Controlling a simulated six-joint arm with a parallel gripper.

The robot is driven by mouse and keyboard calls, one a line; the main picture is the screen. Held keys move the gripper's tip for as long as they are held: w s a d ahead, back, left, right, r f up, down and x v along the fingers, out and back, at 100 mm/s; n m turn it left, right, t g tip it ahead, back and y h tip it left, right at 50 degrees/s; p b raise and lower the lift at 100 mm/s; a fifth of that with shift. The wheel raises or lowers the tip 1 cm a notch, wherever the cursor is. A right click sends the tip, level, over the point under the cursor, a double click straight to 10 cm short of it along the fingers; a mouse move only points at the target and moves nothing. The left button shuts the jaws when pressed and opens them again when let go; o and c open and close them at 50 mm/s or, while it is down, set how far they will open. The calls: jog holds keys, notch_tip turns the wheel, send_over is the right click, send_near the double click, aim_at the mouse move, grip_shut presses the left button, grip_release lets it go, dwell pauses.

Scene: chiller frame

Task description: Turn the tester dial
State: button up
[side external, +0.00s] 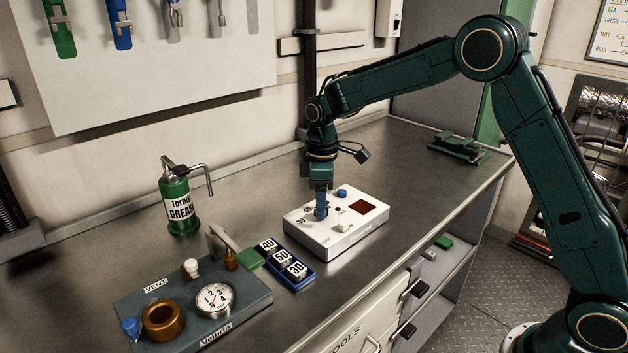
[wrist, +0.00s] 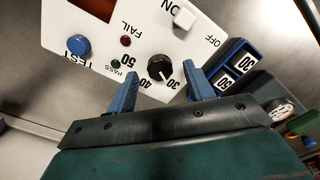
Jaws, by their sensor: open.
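The white tester box (side external: 338,240) lies on the metal bench, its controls facing up. Its black dial (wrist: 160,67) shows in the wrist view, with the numbers 30, 40 and 50 around it. My gripper (side external: 321,214) points down over the tester in the side view and hides the dial there. In the wrist view my gripper (wrist: 160,85) is open, with one blue finger on each side of the dial and a gap visible to both. I cannot tell whether the fingertips are level with the dial. The dial's white pointer mark faces roughly toward the 30 side.
The tester also carries a blue TEST button (wrist: 78,45), a white switch (wrist: 183,18) and a dark red window (side external: 362,207). A blue tray (side external: 301,284) of number blocks stands to its left. A gauge block (side external: 255,312) and grease can (side external: 181,205) stand farther left.

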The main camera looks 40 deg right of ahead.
jog(key=shift+f, duration=0.7)
jog(key=c, duration=1)
jog(key=shift+o, duration=0.2)
jog(key=shift+m, duration=0.3)
jog(key=m, duration=0.5)
jog(key=shift+m, duration=0.4)
jog(key=m, duration=0.5)
jog(key=shift+r, duration=0.1)
jog(key=shift+m, duration=0.3)
